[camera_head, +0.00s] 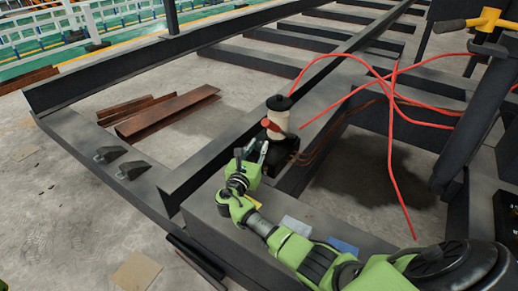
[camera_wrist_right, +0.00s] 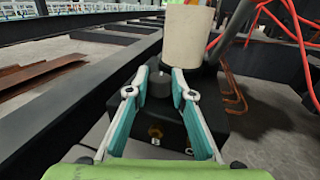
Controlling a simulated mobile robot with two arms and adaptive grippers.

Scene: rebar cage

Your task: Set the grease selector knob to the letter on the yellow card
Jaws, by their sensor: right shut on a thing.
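The grease pump has a cream cylinder (camera_head: 278,118) with a black cap, on a black box (camera_head: 284,152) on the steel beam; the cylinder also shows in the wrist view (camera_wrist_right: 187,35). A dark round knob (camera_wrist_right: 159,84) sits on the box. My right gripper (camera_head: 257,154) is at the near left side of the pump; in the wrist view its fingers (camera_wrist_right: 160,82) are shut on the knob from both sides. A yellow card (camera_head: 253,201) lies on the beam, partly hidden by my right arm; no letter is readable. My left gripper is out of view.
A pale card (camera_head: 296,224) and a blue card (camera_head: 343,246) lie on the beam beside my arm. Red hoses (camera_head: 392,130) loop right of the pump. Rusty steel profiles (camera_head: 165,112) lie on the floor at left. Dark beams frame the area.

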